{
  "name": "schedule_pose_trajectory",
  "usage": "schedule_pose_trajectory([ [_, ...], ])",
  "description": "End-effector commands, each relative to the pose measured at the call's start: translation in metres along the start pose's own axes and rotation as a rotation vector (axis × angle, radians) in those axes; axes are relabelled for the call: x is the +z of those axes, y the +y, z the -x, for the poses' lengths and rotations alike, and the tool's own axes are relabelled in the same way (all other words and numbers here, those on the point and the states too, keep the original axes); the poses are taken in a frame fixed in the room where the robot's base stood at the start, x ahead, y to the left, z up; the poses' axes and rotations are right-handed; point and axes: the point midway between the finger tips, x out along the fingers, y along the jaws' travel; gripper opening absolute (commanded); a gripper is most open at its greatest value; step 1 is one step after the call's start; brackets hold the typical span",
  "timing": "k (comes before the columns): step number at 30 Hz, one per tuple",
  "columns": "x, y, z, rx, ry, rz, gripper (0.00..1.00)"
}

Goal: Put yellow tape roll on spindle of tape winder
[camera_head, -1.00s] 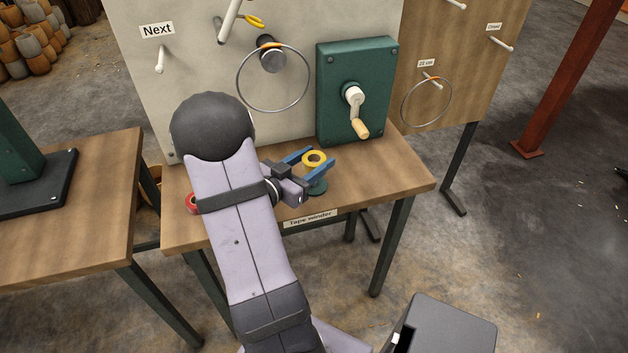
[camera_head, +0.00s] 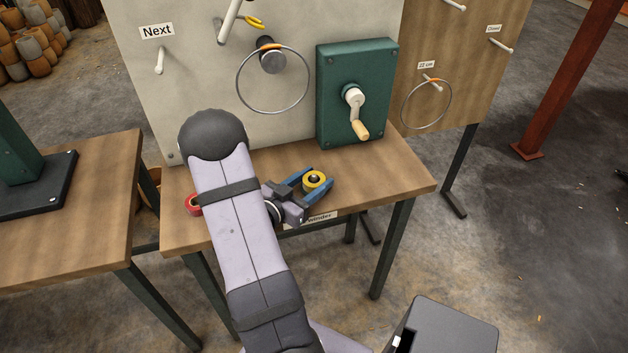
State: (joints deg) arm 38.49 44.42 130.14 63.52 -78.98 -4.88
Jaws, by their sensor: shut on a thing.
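The yellow tape roll (camera_head: 316,188) is between the two blue fingers of my gripper (camera_head: 319,178), over the front part of the middle table. My gripper is shut on it. A dark tip, apparently the winder's spindle (camera_head: 314,178), shows inside the roll's hole, so the roll appears to be around it. The winder's green base is hidden under the roll and fingers. I cannot tell whether the roll rests on the base.
A red tape roll (camera_head: 193,204) lies left of my arm on the wooden table (camera_head: 385,180). A green box with a crank (camera_head: 355,90) stands at the table's back right. A pegboard panel (camera_head: 185,90) with a hanging hoop (camera_head: 240,95) rises behind. The table's right side is clear.

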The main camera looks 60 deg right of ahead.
Motion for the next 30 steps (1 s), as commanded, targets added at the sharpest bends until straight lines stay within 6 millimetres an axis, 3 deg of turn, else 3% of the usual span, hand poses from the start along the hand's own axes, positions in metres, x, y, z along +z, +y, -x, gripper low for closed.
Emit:
schedule_pose_trajectory([
  [10, 0.005, 0.0, -0.001, 0.0, 0.0, 0.0, 0.23],
  [11, 0.004, 0.0, -0.001, 0.0, 0.0, 0.0, 0.53],
  [12, 0.003, 0.0, -0.001, 0.0, 0.0, 0.001, 0.62],
  [13, 0.003, 0.0, -0.001, 0.0, 0.0, 0.001, 0.64],
  [26, -0.003, 0.0, 0.001, 0.0, 0.0, 0.0, 0.64],
  [30, 0.0, -0.002, 0.016, -0.004, 0.0, 0.002, 0.64],
])
